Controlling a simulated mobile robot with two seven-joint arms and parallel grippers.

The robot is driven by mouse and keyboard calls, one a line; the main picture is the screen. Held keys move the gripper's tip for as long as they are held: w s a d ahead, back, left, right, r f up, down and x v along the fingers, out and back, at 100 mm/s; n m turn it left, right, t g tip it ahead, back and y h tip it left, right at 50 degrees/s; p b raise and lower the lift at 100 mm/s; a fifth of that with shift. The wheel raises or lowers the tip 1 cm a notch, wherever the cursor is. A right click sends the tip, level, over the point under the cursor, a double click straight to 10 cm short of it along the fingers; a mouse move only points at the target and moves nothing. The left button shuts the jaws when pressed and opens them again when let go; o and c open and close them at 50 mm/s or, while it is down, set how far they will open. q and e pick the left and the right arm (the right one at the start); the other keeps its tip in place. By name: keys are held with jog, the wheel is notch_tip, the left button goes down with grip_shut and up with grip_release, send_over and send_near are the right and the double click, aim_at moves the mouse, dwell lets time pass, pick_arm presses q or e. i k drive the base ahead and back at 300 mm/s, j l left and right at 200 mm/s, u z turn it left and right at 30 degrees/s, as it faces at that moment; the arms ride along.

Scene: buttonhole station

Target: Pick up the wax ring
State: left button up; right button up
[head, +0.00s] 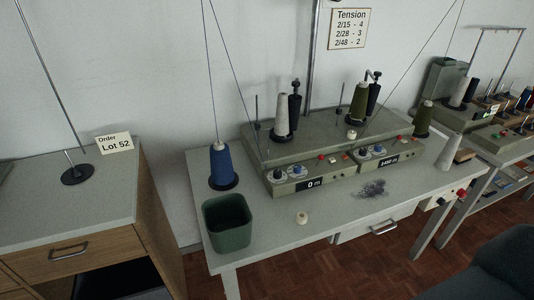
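A small cream-coloured ring, which looks like the wax ring (302,217), lies on the light tabletop (270,240) to the right of the green bin. A similar pale ring-like piece (352,134) sits on the winding machine (330,150), below the olive cone. Neither of my grippers shows in the head view.
A green bin (228,236) stands at the table's front left, with a blue thread cone (223,164) behind it. Dark lint (372,188) lies right of the ring. A wooden drawer cabinet (75,235) stands left across a gap. Thin threads and poles rise above the table.

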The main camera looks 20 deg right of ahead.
aim_at(301, 217)
jog(key=i+l, duration=0.15)
jog(key=l, duration=0.25)
jog(key=i+l, duration=0.15)
jog(key=l, duration=0.2)
jog(key=i+l, duration=0.1)
jog(key=l, duration=0.3)
jog(key=i+l, duration=0.15)
jog(key=l, duration=0.2)
